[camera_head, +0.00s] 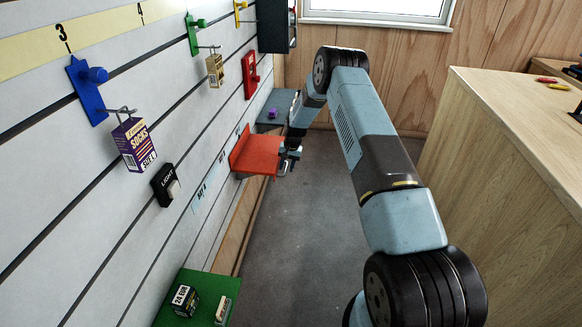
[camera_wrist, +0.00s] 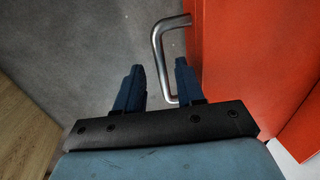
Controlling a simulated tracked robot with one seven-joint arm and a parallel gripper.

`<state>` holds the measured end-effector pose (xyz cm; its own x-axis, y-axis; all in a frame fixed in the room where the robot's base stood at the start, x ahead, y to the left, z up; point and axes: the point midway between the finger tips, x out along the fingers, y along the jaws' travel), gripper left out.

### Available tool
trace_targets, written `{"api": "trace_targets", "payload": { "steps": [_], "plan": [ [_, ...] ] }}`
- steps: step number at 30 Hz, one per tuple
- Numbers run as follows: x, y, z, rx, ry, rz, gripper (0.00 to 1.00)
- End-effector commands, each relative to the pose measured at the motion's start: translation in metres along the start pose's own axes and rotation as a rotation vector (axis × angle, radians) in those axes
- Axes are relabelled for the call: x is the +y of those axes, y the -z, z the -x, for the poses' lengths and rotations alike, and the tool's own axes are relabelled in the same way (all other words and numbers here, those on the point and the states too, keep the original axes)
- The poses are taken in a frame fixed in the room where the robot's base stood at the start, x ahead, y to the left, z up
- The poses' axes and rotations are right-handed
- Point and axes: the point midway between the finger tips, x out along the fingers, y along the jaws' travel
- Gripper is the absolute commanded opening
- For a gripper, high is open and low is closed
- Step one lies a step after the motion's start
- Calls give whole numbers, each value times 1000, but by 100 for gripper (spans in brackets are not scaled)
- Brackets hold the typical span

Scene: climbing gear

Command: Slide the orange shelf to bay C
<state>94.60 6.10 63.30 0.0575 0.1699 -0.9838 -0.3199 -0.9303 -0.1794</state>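The orange shelf (camera_head: 257,157) is mounted on the slatted wall, beyond a label that seems to read BAY B (camera_head: 205,190). In the wrist view its flat orange surface (camera_wrist: 245,60) fills the right side. A bent metal handle (camera_wrist: 158,45) stands out from its edge. My gripper (camera_head: 290,155) is at the shelf's outer edge in the head view. In the wrist view my gripper's fingers (camera_wrist: 159,75) are apart, with the handle's bar showing between them, closer to the right finger. I cannot tell whether either finger touches it. A bay C label is not readable.
A green shelf (camera_head: 192,284) with small boxes is nearer on the wall. A dark shelf (camera_head: 275,112) with a purple item is farther along. A wooden counter (camera_head: 500,150) stands right; floor between is clear.

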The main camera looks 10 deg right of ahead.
Motion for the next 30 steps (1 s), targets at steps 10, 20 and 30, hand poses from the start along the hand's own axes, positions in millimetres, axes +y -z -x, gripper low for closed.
{"api": "trace_targets", "payload": {
  "steps": [10,20,30],
  "plan": [
    [0,0,51,4,1,-1,38],
    [2,-2,111,1,-1,-1,38],
    [2,-3,135,-1,-2,-1,38]
  ]
}}
